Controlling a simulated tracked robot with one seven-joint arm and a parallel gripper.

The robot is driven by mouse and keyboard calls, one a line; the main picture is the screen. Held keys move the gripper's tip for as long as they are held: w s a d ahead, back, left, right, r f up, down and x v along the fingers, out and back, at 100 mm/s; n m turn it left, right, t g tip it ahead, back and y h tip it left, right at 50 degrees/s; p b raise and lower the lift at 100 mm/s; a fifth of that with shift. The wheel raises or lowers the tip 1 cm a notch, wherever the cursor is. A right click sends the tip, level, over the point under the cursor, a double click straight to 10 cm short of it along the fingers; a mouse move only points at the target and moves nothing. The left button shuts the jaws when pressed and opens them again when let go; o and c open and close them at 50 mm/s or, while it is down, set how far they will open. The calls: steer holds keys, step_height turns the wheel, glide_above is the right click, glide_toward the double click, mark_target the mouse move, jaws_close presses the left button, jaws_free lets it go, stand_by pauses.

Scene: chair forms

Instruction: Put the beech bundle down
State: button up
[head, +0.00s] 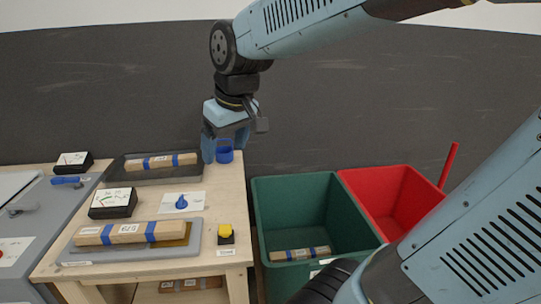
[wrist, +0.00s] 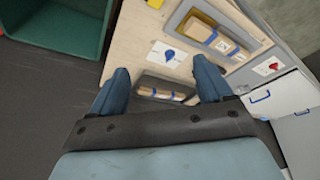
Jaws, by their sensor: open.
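Several wooden bundles with blue bands look alike, and I cannot tell by their labels which is beech. One bundle (head: 160,161) lies in the dark tray (head: 128,175) at the back of the table. It also shows between my fingers in the wrist view (wrist: 163,94), farther off. Another bundle (head: 128,232) lies on the grey board (head: 193,249) at the front. A third bundle (head: 300,253) lies in the green bin (head: 258,205). My gripper (head: 226,146) is open and empty, pointing down near the table's back right corner, right of the dark tray.
On the table (head: 228,190) are a blue knob on a white card (head: 182,202), a meter (head: 113,203) and a yellow button (head: 225,233). A red bin (head: 390,200) stands right of the green one. A grey cabinet (head: 30,235) is at left. Another bundle (head: 190,284) lies below the tabletop.

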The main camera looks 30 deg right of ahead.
steer(key=s+d+m+t+h, duration=0.1)
steer(key=s+d+m, duration=0.3)
steer(key=s+d, duration=0.2)
steer(key=shift+s+t, duration=0.4)
steer(key=shift+s, duration=0.85)
steer(key=shift+f, duration=0.1)
